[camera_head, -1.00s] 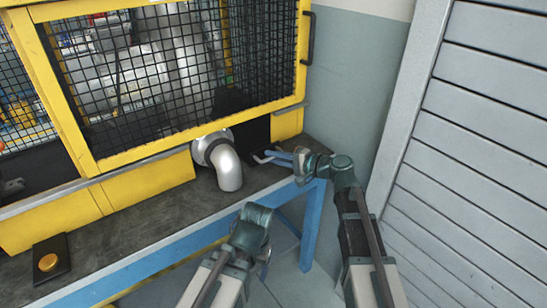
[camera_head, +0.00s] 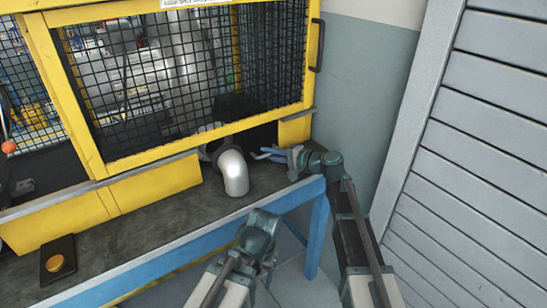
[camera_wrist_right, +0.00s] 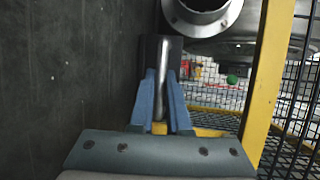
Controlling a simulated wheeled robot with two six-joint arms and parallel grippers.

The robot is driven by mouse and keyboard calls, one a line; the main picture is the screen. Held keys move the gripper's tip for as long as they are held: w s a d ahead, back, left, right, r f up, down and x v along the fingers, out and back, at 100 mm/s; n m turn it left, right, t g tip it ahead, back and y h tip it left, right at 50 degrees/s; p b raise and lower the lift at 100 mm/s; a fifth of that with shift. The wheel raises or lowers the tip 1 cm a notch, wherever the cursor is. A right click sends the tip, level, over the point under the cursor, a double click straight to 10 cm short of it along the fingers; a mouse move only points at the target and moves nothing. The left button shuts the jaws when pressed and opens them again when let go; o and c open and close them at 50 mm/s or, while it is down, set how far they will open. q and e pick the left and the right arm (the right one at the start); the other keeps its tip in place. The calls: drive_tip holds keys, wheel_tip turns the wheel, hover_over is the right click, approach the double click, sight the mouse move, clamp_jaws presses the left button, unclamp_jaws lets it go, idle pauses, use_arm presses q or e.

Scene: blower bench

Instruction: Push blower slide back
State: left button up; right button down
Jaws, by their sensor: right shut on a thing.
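The blower slide shows in the right wrist view as a dark block with a metal bar (camera_wrist_right: 163,72) between blue fingers. My right gripper (camera_head: 262,154) reaches in from the right, low under the yellow guard frame. It is shut on the slide, beside the silver elbow pipe (camera_head: 234,172). In the head view the slide's held part is too small to make out. My left arm ends in front of the bench, low in the middle of the head view; its fingertips are hidden, so its opening cannot be told.
The yellow mesh guard (camera_head: 188,150) stands over the dark bench top (camera_head: 135,215). A round silver flange (camera_wrist_right: 203,14) is close to the slide in the wrist view. A black plate with a gold button (camera_head: 56,262) lies at front left. A slatted grey shutter (camera_head: 475,160) is at right.

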drive_tip(key=c, duration=1.2)
unclamp_jaws()
drive_tip(key=shift+w+r, duration=0.1)
drive_tip(key=shift+w, duration=0.05)
drive_tip(key=shift+o, duration=0.2)
drive_tip(key=p+v, duration=0.2)
drive_tip(key=v, duration=1.2)
drive_tip(key=shift+a, duration=0.1)
drive_tip(key=s+a+n+g+h+p, duration=0.3)
drive_tip(key=s+a+g+p, duration=0.1)
drive_tip(key=s+p, duration=0.35)
drive_tip(key=s+a+n+g+h+p, duration=0.35)
drive_tip(key=s+p, duration=0.25)
drive_tip(key=s, duration=0.2)
drive_tip(key=s+d+r+n+h+p, duration=0.3)
drive_tip(key=s+d+n+h+p, duration=0.1)
drive_tip(key=s+h+p, duration=0.4)
drive_tip(key=s+d+g, duration=0.1)
drive_tip(key=s, duration=0.1)
drive_tip(key=shift+s+d, duration=0.25)
drive_tip(key=shift+s, duration=0.15)
